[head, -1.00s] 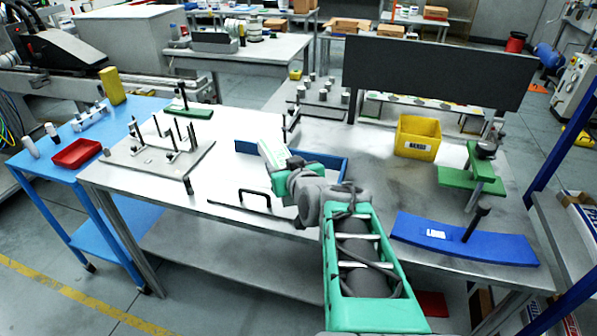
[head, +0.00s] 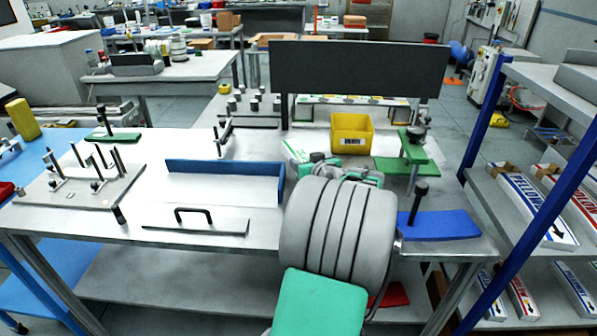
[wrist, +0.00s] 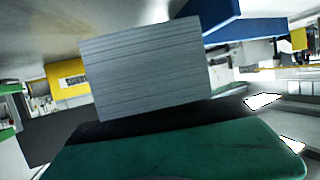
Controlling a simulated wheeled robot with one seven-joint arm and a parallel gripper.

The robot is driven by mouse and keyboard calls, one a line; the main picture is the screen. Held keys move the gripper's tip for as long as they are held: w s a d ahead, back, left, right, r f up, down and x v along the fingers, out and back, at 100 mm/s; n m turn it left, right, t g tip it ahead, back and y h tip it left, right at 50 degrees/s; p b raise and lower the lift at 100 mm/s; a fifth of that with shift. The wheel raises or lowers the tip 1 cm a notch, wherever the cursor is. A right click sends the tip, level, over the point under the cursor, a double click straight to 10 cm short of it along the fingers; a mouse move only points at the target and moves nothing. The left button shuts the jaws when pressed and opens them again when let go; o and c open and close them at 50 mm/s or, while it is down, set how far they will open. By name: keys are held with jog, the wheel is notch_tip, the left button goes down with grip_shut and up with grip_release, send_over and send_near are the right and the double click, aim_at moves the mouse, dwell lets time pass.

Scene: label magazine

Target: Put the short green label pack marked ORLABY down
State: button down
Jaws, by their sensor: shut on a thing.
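The label pack shows in the wrist view as a block of grey stacked sheet edges (wrist: 150,70), in front of my green hand. Its printed face and the ORLABY name are not readable. In the head view a white and green corner of it (head: 296,149) shows just left of my gripper (head: 325,162). My gripper is shut on the pack and holds it over the back middle of the steel table, left of the yellow bin. My arm hides most of the gripper, and I cannot tell whether the pack touches anything below.
A yellow bin (head: 352,136) and a green clamp stand (head: 405,165) are behind right. A blue plate (head: 445,225) with a black post lies at right. A blue-walled tray (head: 225,173) and a black-handled plate (head: 197,225) are left. Shelves with label packs (head: 537,208) stand far right.

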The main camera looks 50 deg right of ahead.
jog(key=f, duration=0.1)
jog(key=w+d+f, duration=0.1)
jog(key=w+f, duration=0.1)
jog(key=shift+w+d+f, duration=0.15)
jog(key=shift+w+d, duration=0.1)
jog(key=shift+d, duration=0.05)
jog(key=shift+d+f+p, duration=0.1)
jog(key=shift+f+p, duration=0.3)
jog(key=shift+f, duration=1.4)
jog(key=c, duration=1)
grip_release()
jog(key=shift+f, duration=0.1)
jog(key=shift+o, duration=0.9)
